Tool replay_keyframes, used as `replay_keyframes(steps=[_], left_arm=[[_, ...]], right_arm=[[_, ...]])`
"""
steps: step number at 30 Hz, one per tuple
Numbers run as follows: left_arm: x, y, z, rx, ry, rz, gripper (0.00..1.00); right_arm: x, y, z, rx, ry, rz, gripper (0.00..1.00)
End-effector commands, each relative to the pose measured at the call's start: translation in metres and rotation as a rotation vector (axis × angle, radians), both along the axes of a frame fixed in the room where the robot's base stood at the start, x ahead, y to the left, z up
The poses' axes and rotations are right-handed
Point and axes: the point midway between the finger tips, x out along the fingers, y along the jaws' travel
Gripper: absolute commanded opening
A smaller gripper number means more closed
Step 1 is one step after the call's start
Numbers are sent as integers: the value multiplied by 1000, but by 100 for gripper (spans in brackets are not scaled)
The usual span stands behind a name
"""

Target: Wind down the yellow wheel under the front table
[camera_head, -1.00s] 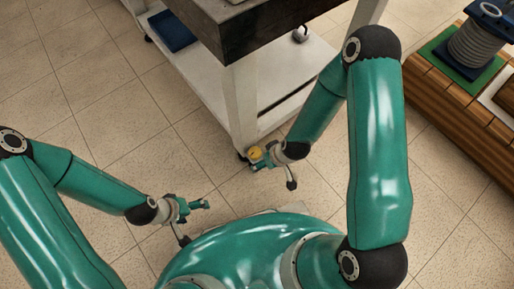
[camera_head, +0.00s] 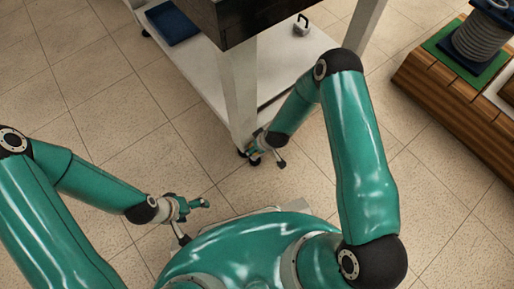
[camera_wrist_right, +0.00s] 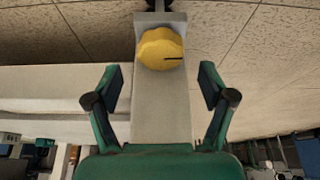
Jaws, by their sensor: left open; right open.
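The yellow wheel (camera_wrist_right: 160,49) shows in the right wrist view, on the pale table leg (camera_wrist_right: 161,105). A dark line marks its face. My right gripper (camera_wrist_right: 159,85) is open, with one finger on each side of the leg; the wheel is beyond the fingertips, apart from them. In the head view my right gripper (camera_head: 255,152) is low at the foot of the front table's leg (camera_head: 238,95) and hides the wheel there. My left gripper (camera_head: 200,204) is open and empty above the floor at the lower left.
The front table has a dark top (camera_head: 245,22) and a white lower shelf (camera_head: 285,65). A blue item (camera_head: 172,24) and a small white object with a dark handle (camera_head: 302,26) are on the shelf. A wooden bench (camera_head: 455,110) holding a grey coil (camera_head: 482,36) stands at the right. The tiled floor at left is clear.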

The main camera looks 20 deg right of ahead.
Motion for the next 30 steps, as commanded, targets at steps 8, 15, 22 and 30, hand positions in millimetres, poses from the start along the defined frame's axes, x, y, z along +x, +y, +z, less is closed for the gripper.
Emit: replay_keyframes(steps=[8, 15, 22, 30], left_arm=[[0, 0, -15, 0, 0, 0, 82], [0, 0, -15, 0, 0, 0, 82], [0, 0, -15, 0, 0, 0, 82], [0, 0, -15, 0, 0, 0, 82]], right_arm=[[11, 5, -31, 0, 0, -1, 82], [12, 5, -33, 0, 0, -1, 82], [12, 5, -33, 0, 0, -1, 62], [12, 4, -33, 0, 0, -3, 22]])
